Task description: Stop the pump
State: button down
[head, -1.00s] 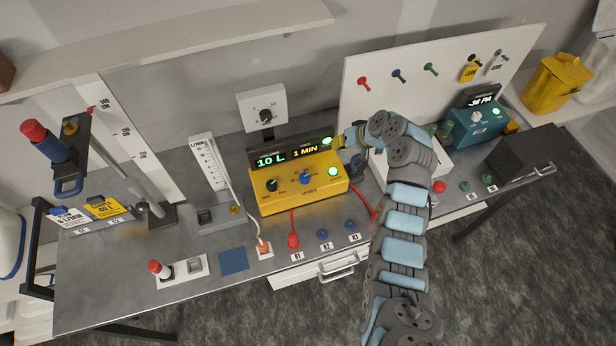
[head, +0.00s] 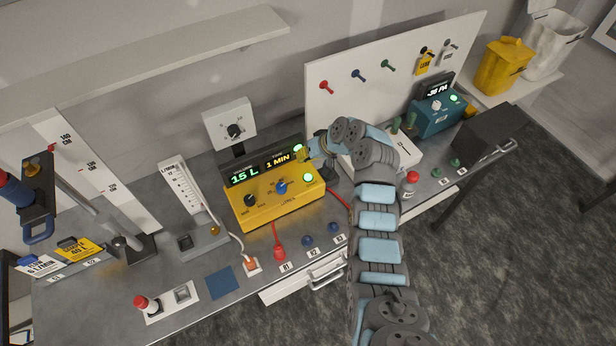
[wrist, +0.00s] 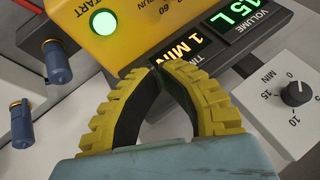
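The yellow pump box (head: 275,208) stands mid-bench in the head view. Its display (head: 264,165) reads 15 L and 1 MIN. A lit green round button (head: 309,178) is at its right, and it shows in the wrist view (wrist: 103,22) beside the word START. A second green light (head: 298,148) glows at the display's right end. My gripper (head: 306,154) is at that end. In the wrist view, my yellow-padded fingertips (wrist: 161,67) come together beside 1 MIN, with nothing seen between them. They hide part of the panel, and contact cannot be told.
A flowmeter (head: 188,205) and a grey dial box (head: 230,125) stand left of and behind the pump. A teal device (head: 437,116) and black box (head: 488,132) are at right. A red hose plug (head: 279,252) and blue ports lie in front. A pegboard (head: 345,105) stands behind.

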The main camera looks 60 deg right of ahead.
jog(key=b, duration=0.4)
send_near(298, 176)
jog(key=shift+w+r+x, duration=0.1)
jog(key=shift+w+x, duration=0.05)
jog(key=shift+x, duration=1.1)
jog(key=shift+w+r+x, duration=0.15)
jog(key=shift+x, duration=1.1)
jog(key=shift+f+b, duration=0.3)
jog(key=shift+f, duration=0.1)
jog(key=shift+f+b, duration=0.4)
jog(key=shift+r+p, duration=0.3)
jog(key=shift+r, duration=0.55)
